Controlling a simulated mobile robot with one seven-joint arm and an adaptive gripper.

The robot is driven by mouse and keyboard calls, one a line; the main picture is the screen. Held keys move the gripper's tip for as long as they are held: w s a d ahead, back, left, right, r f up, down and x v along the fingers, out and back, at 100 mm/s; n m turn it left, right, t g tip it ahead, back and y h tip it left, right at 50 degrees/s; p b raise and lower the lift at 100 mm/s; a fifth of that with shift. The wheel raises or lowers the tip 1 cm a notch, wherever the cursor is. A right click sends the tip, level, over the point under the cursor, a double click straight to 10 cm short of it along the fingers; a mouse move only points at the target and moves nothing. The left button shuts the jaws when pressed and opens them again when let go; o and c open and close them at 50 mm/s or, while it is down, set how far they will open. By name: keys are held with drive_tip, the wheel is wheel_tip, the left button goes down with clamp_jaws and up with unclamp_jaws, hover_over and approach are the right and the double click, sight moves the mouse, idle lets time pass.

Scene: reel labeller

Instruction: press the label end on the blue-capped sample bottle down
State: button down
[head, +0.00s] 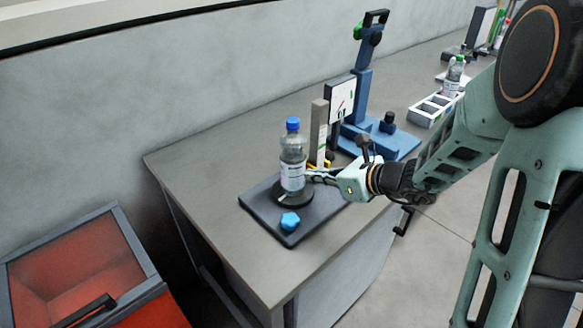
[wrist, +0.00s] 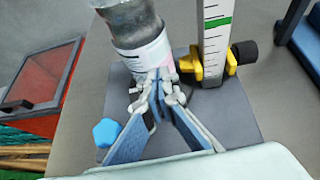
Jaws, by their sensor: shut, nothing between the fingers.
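The blue-capped sample bottle (head: 292,158) stands upright on a round black base on a dark plate (head: 262,212). It is clear, with a white label (head: 292,178) around its lower part. In the wrist view the bottle (wrist: 132,20) shows without its cap, and its label (wrist: 146,56) faces my gripper. My gripper (wrist: 158,78) is shut and empty, its fingertips at the label's lower right part; I cannot tell whether they touch it. In the head view my gripper (head: 314,175) is right of the bottle at label height. The label's end is hard to make out.
A blue knob (head: 290,221) sits on the plate in front of the bottle. A scaled post (head: 319,132) with a yellow clamp (wrist: 230,66) stands close behind my gripper. A blue stand (head: 363,100) and a white tray (head: 434,108) are farther right. A red bin (head: 75,285) is at lower left.

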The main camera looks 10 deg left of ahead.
drive_tip(key=shift+w+d, duration=0.15)
drive_tip(key=shift+w, duration=0.25)
idle(0.3)
drive_tip(key=shift+d, duration=0.1)
drive_tip(key=shift+s+d, duration=0.55)
drive_tip(key=shift+d, duration=0.25)
drive_tip(key=shift+s+d, duration=0.6)
drive_tip(key=shift+d, duration=0.2)
drive_tip(key=shift+s+d, duration=0.55)
drive_tip(key=shift+d, duration=0.25)
